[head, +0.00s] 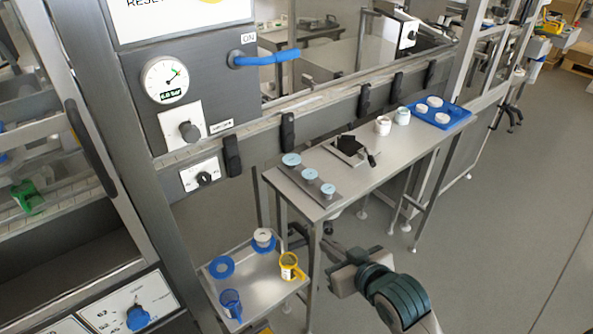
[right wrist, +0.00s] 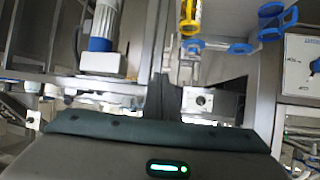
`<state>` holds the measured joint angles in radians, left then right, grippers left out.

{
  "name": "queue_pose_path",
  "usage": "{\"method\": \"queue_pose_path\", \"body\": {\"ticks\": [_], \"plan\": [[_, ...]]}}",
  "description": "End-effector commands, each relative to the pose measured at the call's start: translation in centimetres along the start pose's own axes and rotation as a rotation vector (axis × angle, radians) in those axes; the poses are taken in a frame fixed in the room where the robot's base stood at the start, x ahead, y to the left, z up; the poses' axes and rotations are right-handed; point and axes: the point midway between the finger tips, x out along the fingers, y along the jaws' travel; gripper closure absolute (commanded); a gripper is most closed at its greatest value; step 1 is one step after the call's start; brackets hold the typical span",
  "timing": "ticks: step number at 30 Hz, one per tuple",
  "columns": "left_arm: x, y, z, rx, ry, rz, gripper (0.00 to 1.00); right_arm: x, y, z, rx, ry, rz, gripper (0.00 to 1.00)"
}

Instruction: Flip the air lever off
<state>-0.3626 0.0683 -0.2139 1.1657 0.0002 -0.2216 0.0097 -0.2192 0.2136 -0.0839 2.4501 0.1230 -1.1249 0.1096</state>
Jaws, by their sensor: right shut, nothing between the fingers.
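The air lever (head: 268,59) is a blue handle on the dark panel in the head view. It points out to the right, roughly level, just below a small "ON" label (head: 248,38). The round pressure gauge (head: 166,80) left of it has a green readout that looks like 6.0 bar. My right gripper (head: 297,234) is low in the head view, beside the small tray and well below the lever. Its dark fingers (right wrist: 163,88) are shut and empty in the right wrist view. I cannot make out the lever in that view. My left gripper is out of view.
A small metal tray (head: 252,308) holds blue and yellow parts. A narrow steel table (head: 335,187) with pale discs, white jars and a blue tray (head: 457,112) runs right. Dark clamps line the rail (head: 335,108) under the panel. Grey floor is free at the right.

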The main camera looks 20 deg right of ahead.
Motion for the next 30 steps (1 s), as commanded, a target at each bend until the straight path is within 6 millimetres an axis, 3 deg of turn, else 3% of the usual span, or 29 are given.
{"method": "queue_pose_path", "body": {"ticks": [1, 6, 12, 15, 21, 30], "plan": [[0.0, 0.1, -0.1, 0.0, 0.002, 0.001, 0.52, -0.1, 0.3, -3.6, -0.003, 0.085, -0.006, 1.0], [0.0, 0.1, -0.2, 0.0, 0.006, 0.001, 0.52, -1.5, 0.7, -14.4, 0.003, 0.361, -0.045, 1.0], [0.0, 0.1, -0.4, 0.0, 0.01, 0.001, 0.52, -5.5, 0.8, -25.6, 0.004, 0.671, -0.107, 1.0], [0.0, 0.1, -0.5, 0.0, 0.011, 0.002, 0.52, -7.9, 0.8, -29.9, 0.002, 0.802, -0.139, 1.0], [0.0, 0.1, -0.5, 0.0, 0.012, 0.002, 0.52, -11.8, 0.6, -35.0, -0.002, 0.973, -0.189, 1.0], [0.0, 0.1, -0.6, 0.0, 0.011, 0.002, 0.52, -13.1, 0.5, -36.5, -0.003, 1.026, -0.207, 1.0]]}}
